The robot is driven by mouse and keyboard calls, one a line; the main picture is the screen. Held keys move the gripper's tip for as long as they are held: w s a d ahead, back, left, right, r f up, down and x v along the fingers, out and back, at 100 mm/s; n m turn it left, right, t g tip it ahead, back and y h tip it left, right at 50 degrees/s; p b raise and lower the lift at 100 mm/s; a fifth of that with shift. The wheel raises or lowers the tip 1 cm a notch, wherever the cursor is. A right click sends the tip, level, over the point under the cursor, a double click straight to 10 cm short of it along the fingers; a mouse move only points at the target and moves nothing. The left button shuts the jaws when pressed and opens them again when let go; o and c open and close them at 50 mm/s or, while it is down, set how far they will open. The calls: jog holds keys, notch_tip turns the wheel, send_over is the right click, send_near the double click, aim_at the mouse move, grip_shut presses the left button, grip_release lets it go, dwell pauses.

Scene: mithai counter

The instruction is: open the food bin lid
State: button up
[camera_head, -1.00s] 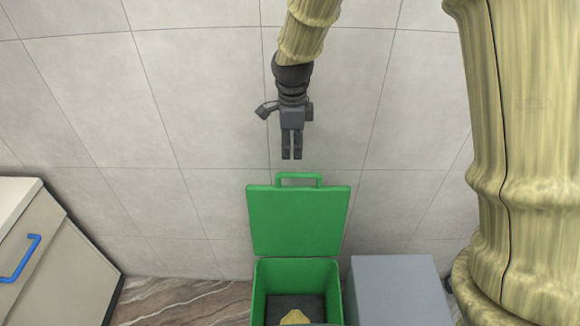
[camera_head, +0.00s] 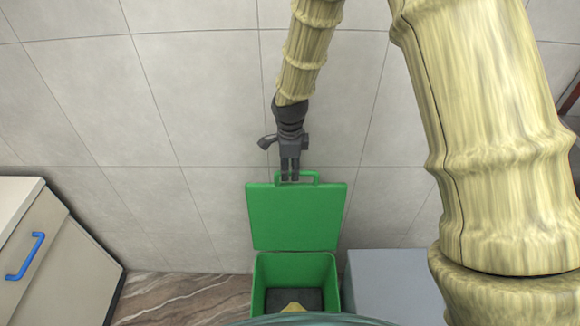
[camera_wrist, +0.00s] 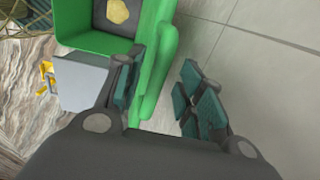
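The green food bin (camera_head: 260,285) stands on the floor in the lower middle of the head view. Its green lid (camera_head: 295,220) is up, standing open behind the bin, and the bin's dark inside shows. The lid's handle (camera_head: 307,174) is on its top edge. My gripper (camera_head: 290,178) points down at the handle and overlaps it in the head view. In the wrist view my gripper (camera_wrist: 158,75) has its fingers apart, with the green lid edge and handle (camera_wrist: 163,50) between them. I cannot tell whether a finger touches the handle.
A yellowish lump (camera_head: 294,307) lies in the bin; it also shows in the wrist view (camera_wrist: 118,12). A grey box (camera_head: 390,285) stands close at the bin's right. A cabinet with a blue handle (camera_head: 25,257) is at the left. A tiled wall (camera_head: 190,120) is behind.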

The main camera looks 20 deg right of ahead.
jog(key=shift+f, duration=0.4)
jog(key=shift+c, duration=0.5)
grip_shut()
jog(key=s+a, duration=0.2)
jog(key=s, duration=0.6)
jog(key=shift+s+a, duration=0.2)
jog(key=shift+a, duration=0.05)
jog(key=shift+r, duration=0.1)
jog(key=shift+o, duration=0.5)
grip_release()
